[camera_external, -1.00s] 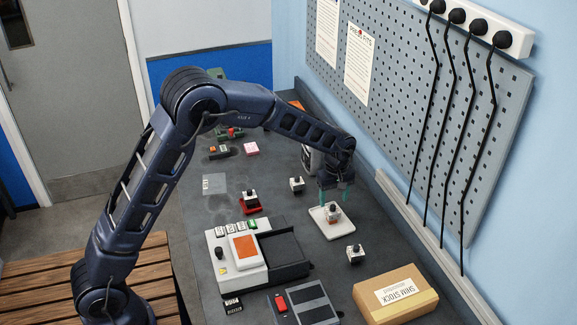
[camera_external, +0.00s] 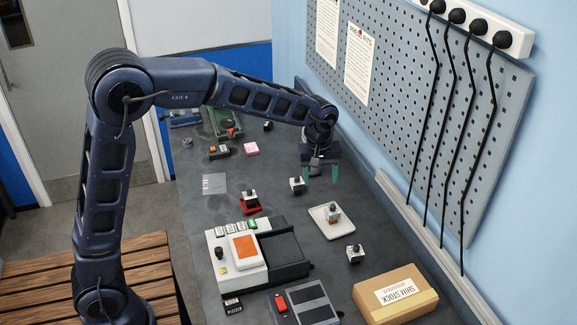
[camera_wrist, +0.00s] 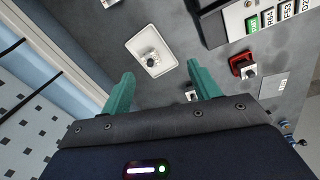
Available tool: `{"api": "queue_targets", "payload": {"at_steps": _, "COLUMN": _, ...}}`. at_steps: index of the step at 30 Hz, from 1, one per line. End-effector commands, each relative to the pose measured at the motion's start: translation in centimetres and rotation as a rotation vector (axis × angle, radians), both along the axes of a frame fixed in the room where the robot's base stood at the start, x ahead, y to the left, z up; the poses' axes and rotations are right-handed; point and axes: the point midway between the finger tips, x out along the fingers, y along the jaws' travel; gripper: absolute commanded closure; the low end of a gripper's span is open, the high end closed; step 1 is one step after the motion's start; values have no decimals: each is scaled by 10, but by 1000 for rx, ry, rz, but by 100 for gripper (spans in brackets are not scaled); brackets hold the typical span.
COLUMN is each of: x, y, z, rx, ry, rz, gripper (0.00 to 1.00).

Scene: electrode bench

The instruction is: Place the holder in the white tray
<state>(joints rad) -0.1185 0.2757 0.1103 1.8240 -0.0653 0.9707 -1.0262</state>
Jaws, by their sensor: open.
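The white tray (camera_external: 322,229) lies flat on the bench, with a holder (camera_external: 334,213) standing in it. In the wrist view the white tray (camera_wrist: 133,43) and the holder (camera_wrist: 151,60) show ahead of the fingertips. My gripper (camera_external: 320,174) is open and empty, raised above the bench and behind the tray, apart from it. Its green fingers (camera_wrist: 160,82) are spread with nothing between them.
Similar holders stand near the tray, one in front (camera_external: 355,255) and one behind (camera_external: 297,185); another sits on a red base (camera_external: 250,203). A machine with an orange screen (camera_external: 243,246) is left of the tray. A cardboard box (camera_external: 395,298) is at front right, near the pegboard wall (camera_external: 430,110).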

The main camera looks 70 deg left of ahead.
Motion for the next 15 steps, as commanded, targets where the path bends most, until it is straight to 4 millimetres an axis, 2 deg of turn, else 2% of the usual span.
{"api": "queue_targets", "payload": {"at_steps": 1, "x": -14, "y": -8, "z": 14, "rx": 3, "ry": -15, "rz": -43, "gripper": 38}}
{"api": "queue_targets", "payload": {"at_steps": 6, "x": -60, "y": -30, "z": 49, "rx": 18, "ry": -55, "rz": -193, "gripper": 38}}
{"api": "queue_targets", "payload": {"at_steps": 15, "x": -147, "y": -66, "z": 92, "rx": 58, "ry": -125, "rz": -460, "gripper": 38}}
